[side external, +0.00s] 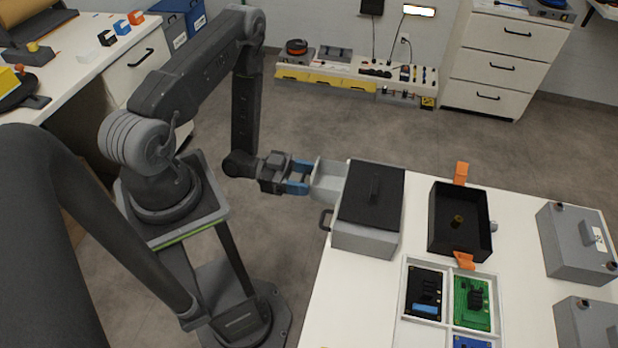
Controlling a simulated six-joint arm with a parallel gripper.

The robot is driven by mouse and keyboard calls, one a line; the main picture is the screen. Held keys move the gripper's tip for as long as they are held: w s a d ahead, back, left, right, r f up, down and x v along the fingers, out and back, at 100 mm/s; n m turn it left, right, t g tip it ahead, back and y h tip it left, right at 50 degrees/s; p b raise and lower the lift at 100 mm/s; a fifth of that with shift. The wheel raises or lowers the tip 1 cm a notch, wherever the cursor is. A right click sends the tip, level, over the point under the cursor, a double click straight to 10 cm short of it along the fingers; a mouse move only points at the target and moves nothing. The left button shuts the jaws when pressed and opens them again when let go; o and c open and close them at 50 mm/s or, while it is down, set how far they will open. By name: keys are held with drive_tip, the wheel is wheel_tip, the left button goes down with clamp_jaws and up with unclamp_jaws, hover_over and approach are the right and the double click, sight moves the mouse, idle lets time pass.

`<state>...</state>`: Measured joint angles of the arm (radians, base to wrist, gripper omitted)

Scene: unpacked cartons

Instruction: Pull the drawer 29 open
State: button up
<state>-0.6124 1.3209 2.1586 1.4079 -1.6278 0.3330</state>
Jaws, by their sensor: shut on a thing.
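A grey cabinet with a dark top (366,215) stands at the left edge of the white table. A light grey drawer (328,180) sticks out of its left side, toward my arm, over the table edge. My gripper (305,178), with blue fingers, is shut at the outer end of this drawer. The handle in its grip is hidden by the fingers. A second dark handle (325,220) shows nearer the camera on the same cabinet side, and the front there sits flush. No number is readable on either drawer.
On the white table (330,310) are a black open box (460,222) with orange clips, a white tray (403,300) of circuit boards, and grey boxes (577,240) at the right. Bare floor (290,235) lies between my arm and the table.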

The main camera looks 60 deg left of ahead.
drive_tip(key=o, duration=1.2)
drive_tip(key=v, duration=1.2)
drive_tip(key=shift+w, duration=0.1)
